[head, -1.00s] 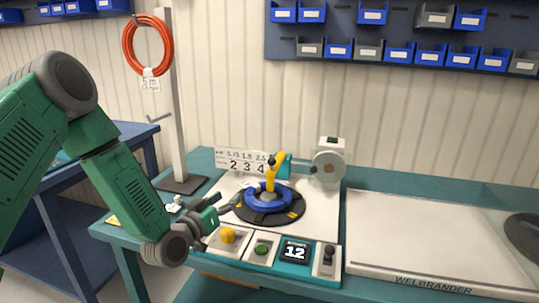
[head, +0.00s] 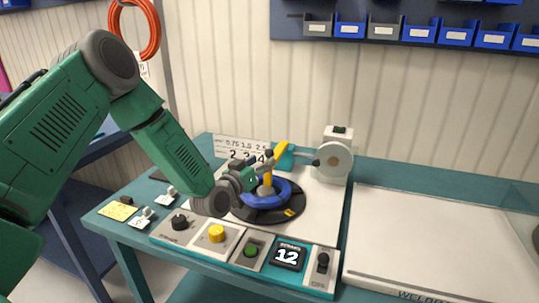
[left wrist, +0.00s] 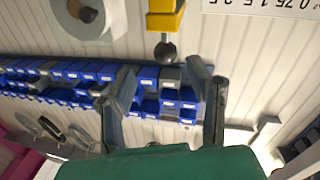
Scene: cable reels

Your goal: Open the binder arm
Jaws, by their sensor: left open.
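The yellow binder arm (head: 281,149) stands up over a blue ring (head: 285,189) on a black round turntable (head: 270,214). My left gripper (head: 268,158) is open beside the arm and partly covers it in the head view. In the left wrist view the yellow arm (left wrist: 162,18) comes in from the top and ends in a dark ball knob (left wrist: 165,49). The knob lies just past the two spread fingertips (left wrist: 160,76), in line with the gap between them. I cannot tell whether a finger touches it. My right gripper is not in view.
A grey wheel unit (head: 334,160) stands behind right. A pale flat surface (head: 430,235) at right is clear. Blue bins (head: 422,33) hang on the wall.

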